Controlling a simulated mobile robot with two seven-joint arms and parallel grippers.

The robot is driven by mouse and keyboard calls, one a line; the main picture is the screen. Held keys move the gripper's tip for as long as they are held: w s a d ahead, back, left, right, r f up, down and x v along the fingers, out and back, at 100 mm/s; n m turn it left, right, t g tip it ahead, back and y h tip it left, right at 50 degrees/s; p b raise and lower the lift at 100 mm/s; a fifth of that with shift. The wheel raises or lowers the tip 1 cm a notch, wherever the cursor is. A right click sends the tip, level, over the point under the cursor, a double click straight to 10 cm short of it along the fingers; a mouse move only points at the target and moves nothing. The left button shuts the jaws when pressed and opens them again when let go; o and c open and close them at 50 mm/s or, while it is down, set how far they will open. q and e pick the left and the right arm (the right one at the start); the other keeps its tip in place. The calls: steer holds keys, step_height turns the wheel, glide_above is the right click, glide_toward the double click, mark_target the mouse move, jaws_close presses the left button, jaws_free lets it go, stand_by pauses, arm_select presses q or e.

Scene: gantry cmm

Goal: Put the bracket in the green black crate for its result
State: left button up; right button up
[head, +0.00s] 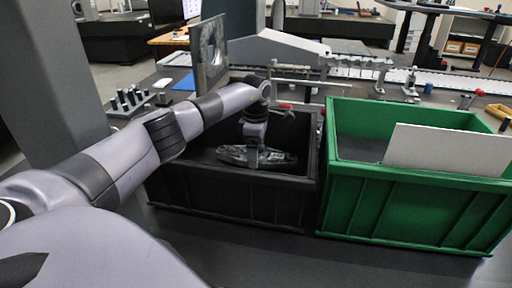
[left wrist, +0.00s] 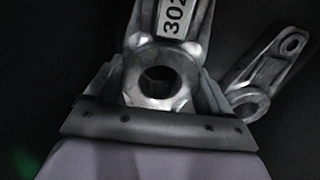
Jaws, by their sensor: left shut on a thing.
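My left gripper (head: 252,158) reaches down into the black crate (head: 235,197). In the left wrist view it is shut on a grey metal bracket (left wrist: 172,55) with a round bored end and a plate reading "302"; the last part is cut off. A second metal bracket (left wrist: 268,72) lies beside it to the right, apart from the jaws. In the head view the metal parts (head: 276,157) show low around the gripper, inside the crate walls. The green crate (head: 400,205) stands right of the black one. My right gripper is not in view.
A white panel (head: 450,150) stands at the green crate's right side. A grey upright panel (head: 210,52) stands behind the black crate. Behind are a rack of dark cylinders (head: 130,100), a blue sheet (head: 185,82) and a long rail (head: 350,72). Some dark table is bare in front of the crates.

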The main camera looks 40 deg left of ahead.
arm_select(q)
steer(key=shift+f, duration=0.35)
steer(key=shift+f+b, duration=0.6)
steer(key=shift+f, duration=0.1)
steer(key=o, duration=1.3)
steer(key=shift+o, duration=0.2)
step_height(320, 180, up, 7)
steer(key=p, duration=0.1)
steer(key=shift+r, duration=0.15)
